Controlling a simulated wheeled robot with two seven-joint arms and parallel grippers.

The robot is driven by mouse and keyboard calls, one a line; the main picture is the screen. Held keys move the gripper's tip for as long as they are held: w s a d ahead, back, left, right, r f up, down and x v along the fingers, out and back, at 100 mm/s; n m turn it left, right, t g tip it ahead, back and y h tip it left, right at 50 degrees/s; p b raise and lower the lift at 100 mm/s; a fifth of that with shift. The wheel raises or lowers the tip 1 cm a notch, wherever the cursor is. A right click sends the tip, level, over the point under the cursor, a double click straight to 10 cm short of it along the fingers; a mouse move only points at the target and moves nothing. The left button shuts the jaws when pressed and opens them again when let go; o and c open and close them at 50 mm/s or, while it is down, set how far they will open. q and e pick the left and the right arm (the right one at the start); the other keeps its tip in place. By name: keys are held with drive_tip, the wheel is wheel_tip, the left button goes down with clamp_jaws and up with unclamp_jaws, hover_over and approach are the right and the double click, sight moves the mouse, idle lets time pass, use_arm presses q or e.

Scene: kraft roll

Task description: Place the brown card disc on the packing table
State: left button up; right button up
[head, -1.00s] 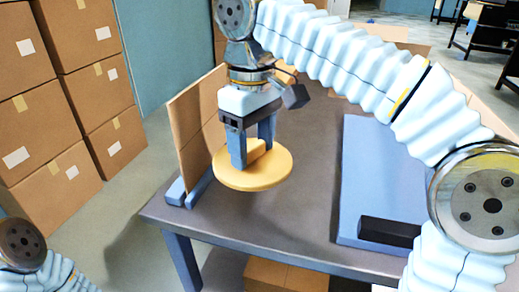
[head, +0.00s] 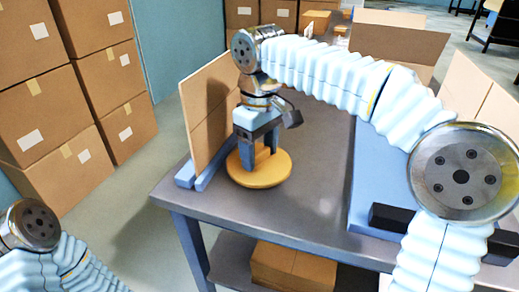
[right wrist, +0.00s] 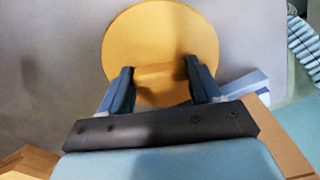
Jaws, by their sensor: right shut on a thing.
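The brown card disc (head: 270,177) looks orange-tan and has a raised block across its middle. It lies flat and level at the near left part of the grey packing table (head: 315,200); whether it touches the top is hard to tell. My right gripper (head: 260,160) points down and is shut on the raised block. In the right wrist view the two fingers (right wrist: 158,78) clasp the block on the disc (right wrist: 160,35). At the lower left only a part of my left arm shows; its gripper is out of view.
A brown upright panel (head: 208,110) in a blue stand (head: 205,175) is close left of the disc. A blue board (head: 367,185) with a black bar (head: 395,220) lies to the right. Stacked cartons (head: 95,85) stand left of the table. Bare tabletop lies between disc and board.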

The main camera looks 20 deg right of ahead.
sight(260, 152)
drive_tip(key=shift+f, duration=0.1)
drive_tip(key=o, duration=1.1)
wheel_tip(260, 152, up, 12)
drive_tip(key=p, duration=0.2)
drive_tip(key=shift+p, duration=0.4)
